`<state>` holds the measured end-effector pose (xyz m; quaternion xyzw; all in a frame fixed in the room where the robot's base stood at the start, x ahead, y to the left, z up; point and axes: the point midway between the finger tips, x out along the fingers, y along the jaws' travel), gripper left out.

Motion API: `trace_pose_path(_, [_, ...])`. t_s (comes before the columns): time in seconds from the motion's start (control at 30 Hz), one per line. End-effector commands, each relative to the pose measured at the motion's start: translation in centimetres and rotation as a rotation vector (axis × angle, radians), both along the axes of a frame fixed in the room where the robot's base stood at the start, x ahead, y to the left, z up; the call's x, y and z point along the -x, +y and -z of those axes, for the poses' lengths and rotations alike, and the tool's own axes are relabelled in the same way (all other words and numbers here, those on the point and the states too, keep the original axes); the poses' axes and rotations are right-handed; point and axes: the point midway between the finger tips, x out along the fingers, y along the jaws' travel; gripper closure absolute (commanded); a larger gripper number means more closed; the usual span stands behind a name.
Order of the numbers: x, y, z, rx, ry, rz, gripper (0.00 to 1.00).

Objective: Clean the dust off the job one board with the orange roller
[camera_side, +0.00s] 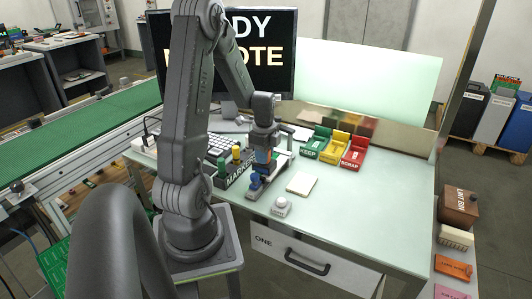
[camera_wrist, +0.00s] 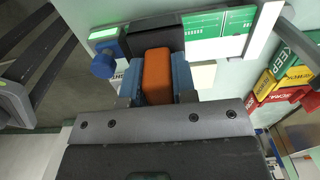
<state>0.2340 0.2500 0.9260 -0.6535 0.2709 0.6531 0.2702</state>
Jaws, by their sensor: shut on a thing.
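My gripper (camera_side: 263,156) is over the work table, beside the marker rack. In the wrist view its blue fingers (camera_wrist: 157,82) are shut on an orange block-shaped piece, which looks like the orange roller (camera_wrist: 157,68). A dark part (camera_wrist: 155,41) lies just beyond the orange piece; I cannot tell whether it belongs to it. A green board with white markings (camera_wrist: 205,24) lies in a grey holder beside and beyond the gripper, partly covered by the dark part. Contact between roller and board is unclear. A blue knob (camera_wrist: 103,64) sits at the holder's left.
Green, yellow and red trays (camera_side: 335,147) stand to the right. A cream pad (camera_side: 301,184) and a white round-topped item (camera_side: 281,206) lie near the gripper. The keyboard (camera_side: 222,142) and marker rack (camera_side: 236,172) are to the left. The table's right side is clear.

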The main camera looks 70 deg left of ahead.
Motion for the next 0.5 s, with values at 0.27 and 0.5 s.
trace_pose_path(0.27, [0.37,-0.36,-0.01,-0.001,-0.001,0.0,0.94])
trace_pose_path(0.5, [0.36,-0.35,-0.03,-0.001,-0.001,0.0,0.94])
